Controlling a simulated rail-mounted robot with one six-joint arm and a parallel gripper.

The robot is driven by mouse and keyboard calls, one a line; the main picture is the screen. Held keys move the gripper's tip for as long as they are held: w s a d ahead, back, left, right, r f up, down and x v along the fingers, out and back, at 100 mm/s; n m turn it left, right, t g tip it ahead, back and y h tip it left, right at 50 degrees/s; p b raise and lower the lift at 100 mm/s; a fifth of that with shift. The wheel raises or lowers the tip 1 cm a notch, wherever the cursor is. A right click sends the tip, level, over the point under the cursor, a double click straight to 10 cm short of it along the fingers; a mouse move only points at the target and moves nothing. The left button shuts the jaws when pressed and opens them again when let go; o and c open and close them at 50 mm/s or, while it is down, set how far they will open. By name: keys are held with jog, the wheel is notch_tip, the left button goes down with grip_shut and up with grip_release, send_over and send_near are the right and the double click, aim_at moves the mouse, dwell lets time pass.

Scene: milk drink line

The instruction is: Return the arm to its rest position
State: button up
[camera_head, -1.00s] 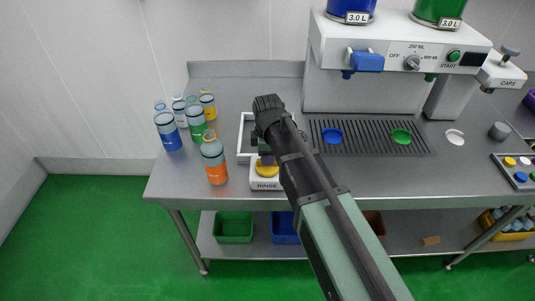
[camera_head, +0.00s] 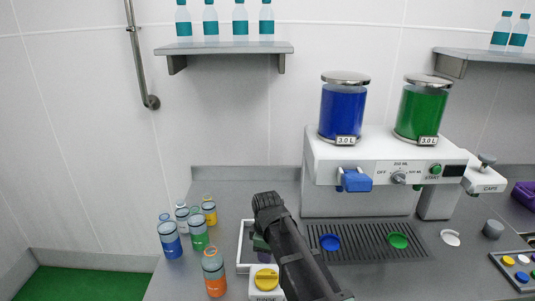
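My arm reaches up from the bottom of the head view over the steel table (camera_head: 190,285). Its dark end (camera_head: 268,203) is above the white-rimmed tray (camera_head: 242,246) and the rinse unit. My gripper's fingers are hidden behind the wrist, so I cannot see whether they are open or shut. A dark green and purple thing (camera_head: 262,256) shows just beside the wrist, in the tray area; I cannot tell whether it is part of my gripper or apart from it.
Several bottles stand at left, the orange one (camera_head: 214,273) nearest my arm. The rinse unit (camera_head: 265,283) has a yellow knob. The dispenser (camera_head: 375,160) with blue and green tanks stands behind right. A wall shelf (camera_head: 225,48) holds bottles. Table between bottles and tray is clear.

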jog(key=s+d+f+m+b, duration=0.1)
jog(key=s+d+m+b, duration=0.1)
jog(key=s+d+m, duration=1.1)
jog(key=d+m, duration=0.1)
jog(key=d, duration=0.3)
jog(key=shift+d+f+m, duration=0.2)
jog(key=shift+f+m, duration=0.2)
